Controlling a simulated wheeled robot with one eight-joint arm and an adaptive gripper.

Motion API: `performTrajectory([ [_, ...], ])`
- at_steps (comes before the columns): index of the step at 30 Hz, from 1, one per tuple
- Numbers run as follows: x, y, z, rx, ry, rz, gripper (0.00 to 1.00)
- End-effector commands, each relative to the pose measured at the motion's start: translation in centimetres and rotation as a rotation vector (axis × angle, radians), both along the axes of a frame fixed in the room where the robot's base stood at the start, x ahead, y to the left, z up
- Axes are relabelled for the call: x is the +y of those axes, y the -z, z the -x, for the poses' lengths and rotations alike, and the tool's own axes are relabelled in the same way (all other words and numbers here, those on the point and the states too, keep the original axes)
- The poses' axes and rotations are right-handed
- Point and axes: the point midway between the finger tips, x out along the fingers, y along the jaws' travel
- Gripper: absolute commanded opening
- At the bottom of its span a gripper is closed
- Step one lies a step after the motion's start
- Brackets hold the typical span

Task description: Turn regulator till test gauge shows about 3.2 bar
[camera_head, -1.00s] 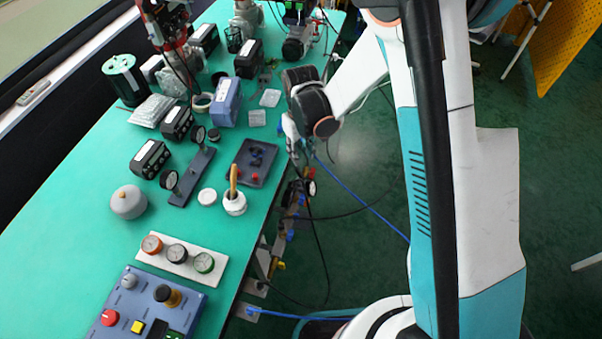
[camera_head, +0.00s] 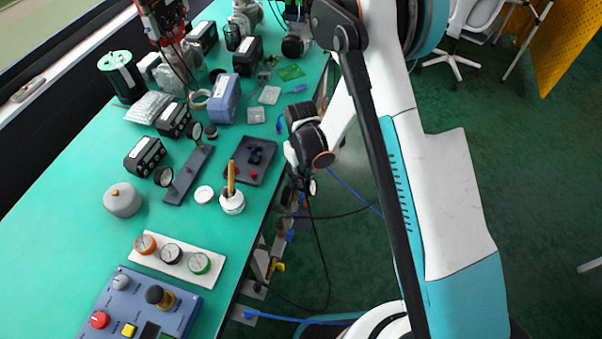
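My gripper (camera_head: 297,172) points down at the right edge of the green bench, below my dark wrist joint. Its fingers are small and mostly hidden by the wrist, so I cannot tell whether they are open or hold anything. A small round gauge (camera_head: 312,187) shows just below it, beside the bench edge. The regulator is not clearly visible; it may be among the fittings under my wrist. Another dial gauge stands on a dark bracket (camera_head: 189,176) on the bench. No gauge reading is legible.
A row of fittings with a yellow handle (camera_head: 276,266) and hoses runs along the bench edge. A dark tray (camera_head: 268,176), a white pot (camera_head: 232,203) with a brush, a plate with three coloured dials (camera_head: 172,253) and a blue control box (camera_head: 125,302) occupy the bench. Floor to the right is mostly clear.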

Motion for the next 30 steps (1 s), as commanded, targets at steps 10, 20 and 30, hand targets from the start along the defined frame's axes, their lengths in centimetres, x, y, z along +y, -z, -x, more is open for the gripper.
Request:
performTrajectory([
  [10, 0.00, -0.05, 0.00, 0.000, 0.000, 0.000, 0.00],
  [20, 0.02, -0.01, 0.00, 0.000, 0.026, 0.000, 0.00],
  [30, 0.16, 0.11, 0.03, 0.000, 0.225, 0.000, 0.00],
])
